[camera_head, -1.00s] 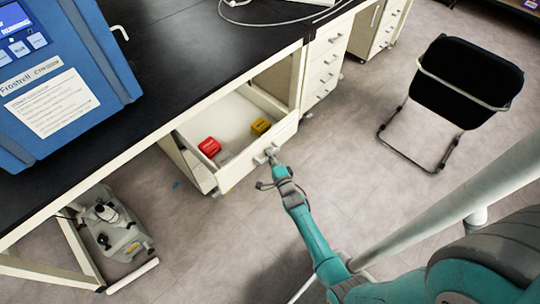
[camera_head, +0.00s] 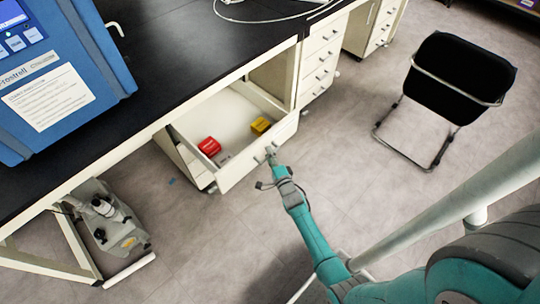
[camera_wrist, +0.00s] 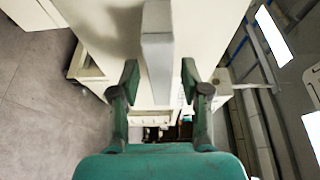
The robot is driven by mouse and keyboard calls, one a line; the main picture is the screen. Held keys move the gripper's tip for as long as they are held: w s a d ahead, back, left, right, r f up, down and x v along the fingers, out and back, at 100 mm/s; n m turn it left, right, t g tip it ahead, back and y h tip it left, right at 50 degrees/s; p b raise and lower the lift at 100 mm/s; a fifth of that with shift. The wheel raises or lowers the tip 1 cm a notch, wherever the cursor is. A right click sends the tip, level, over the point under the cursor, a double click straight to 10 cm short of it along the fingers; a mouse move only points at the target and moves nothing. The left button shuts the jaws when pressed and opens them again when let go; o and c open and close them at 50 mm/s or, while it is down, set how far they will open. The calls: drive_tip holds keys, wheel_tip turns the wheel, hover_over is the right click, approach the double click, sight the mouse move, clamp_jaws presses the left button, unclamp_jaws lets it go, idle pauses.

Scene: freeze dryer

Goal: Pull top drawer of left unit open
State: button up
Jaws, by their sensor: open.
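The top drawer (camera_head: 243,168) of the left unit under the black bench stands well out from its cabinet. It is cream-white and open at the top, with a red box (camera_head: 209,146) and a yellow box (camera_head: 261,125) inside. My gripper (camera_head: 271,157) is at the handle on the drawer's front face. In the wrist view, my gripper (camera_wrist: 159,76) has its two fingers apart, one on each side of the pale handle bar (camera_wrist: 157,45). Gaps show between the fingers and the bar, and whether any part touches it cannot be told.
A blue freeze dryer (camera_head: 60,75) stands on the black bench top (camera_head: 185,55). Closed drawers (camera_head: 322,60) stand to the right. A pump (camera_head: 112,225) sits on the floor at lower left. A black chair (camera_head: 455,80) stands at right, with clear floor between it and the drawer.

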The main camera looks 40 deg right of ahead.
drive_tip(key=v, duration=1.2)
drive_tip(key=shift+s, duration=0.1)
idle(0.4)
drive_tip(key=s+a+r+n+y, duration=0.2)
drive_tip(key=s+a+r+n, duration=0.25)
drive_tip(key=s+a, duration=0.3)
drive_tip(key=s+a+r+n+y, duration=0.1)
drive_tip(key=s+a+r+n, duration=0.4)
drive_tip(key=s, duration=0.4)
drive_tip(key=s+a+r+n+g+y, duration=0.1)
drive_tip(key=s+a+r+n, duration=0.2)
drive_tip(key=s+r+n, duration=0.3)
drive_tip(key=s+a+r+n+g+y, duration=0.1)
drive_tip(key=s+a+r+n+y, duration=0.1)
drive_tip(key=s+r+n, duration=0.4)
wheel_tip(320, 180, up, 6)
drive_tip(key=shift+s+a+f+n, duration=0.15)
drive_tip(key=shift+s+a+n, duration=0.2)
drive_tip(key=shift+a, duration=0.55)
